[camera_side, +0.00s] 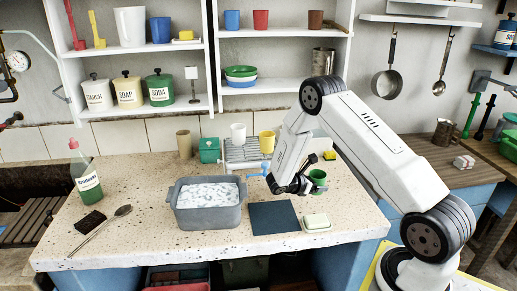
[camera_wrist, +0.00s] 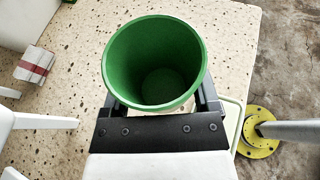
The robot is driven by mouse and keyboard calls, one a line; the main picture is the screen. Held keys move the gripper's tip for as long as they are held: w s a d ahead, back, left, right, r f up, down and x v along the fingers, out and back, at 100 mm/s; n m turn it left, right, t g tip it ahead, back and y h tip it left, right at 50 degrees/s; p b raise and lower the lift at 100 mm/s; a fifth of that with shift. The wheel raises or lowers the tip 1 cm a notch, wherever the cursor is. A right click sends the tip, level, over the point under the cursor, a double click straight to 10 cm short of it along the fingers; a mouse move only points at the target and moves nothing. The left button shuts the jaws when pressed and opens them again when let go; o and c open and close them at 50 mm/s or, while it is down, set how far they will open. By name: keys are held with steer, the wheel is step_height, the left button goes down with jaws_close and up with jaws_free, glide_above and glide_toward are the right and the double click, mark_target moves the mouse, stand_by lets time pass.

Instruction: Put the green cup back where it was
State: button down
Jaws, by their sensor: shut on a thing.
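The green cup (camera_side: 319,178) is at the right part of the speckled stone counter, in front of the wire rack. My gripper (camera_side: 306,184) is shut on it, and the cup is upright or nearly so. In the wrist view I look down into the empty green cup (camera_wrist: 155,62), with a finger of my gripper (camera_wrist: 160,102) on either side of it. The cup's base is hidden, so I cannot tell whether it touches the counter.
A wire rack (camera_side: 240,160) with a white cup (camera_side: 238,133) and a yellow cup (camera_side: 267,142) stands behind. A grey basin of suds (camera_side: 207,214), a dark blue mat (camera_side: 273,218) and a soap dish (camera_side: 316,222) are in front.

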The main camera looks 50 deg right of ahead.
glide_above(308, 202)
steer(key=shift+s+a+f, duration=0.1)
steer(key=shift+f, duration=0.95)
steer(key=shift+s+a+f, duration=0.1)
steer(key=shift+f, duration=0.9)
steer(key=shift+w+d+f, duration=0.15)
steer(key=shift+w+f, duration=0.1)
steer(key=shift+f, duration=1.6)
steer(key=shift+f, duration=0.1)
jaws_free()
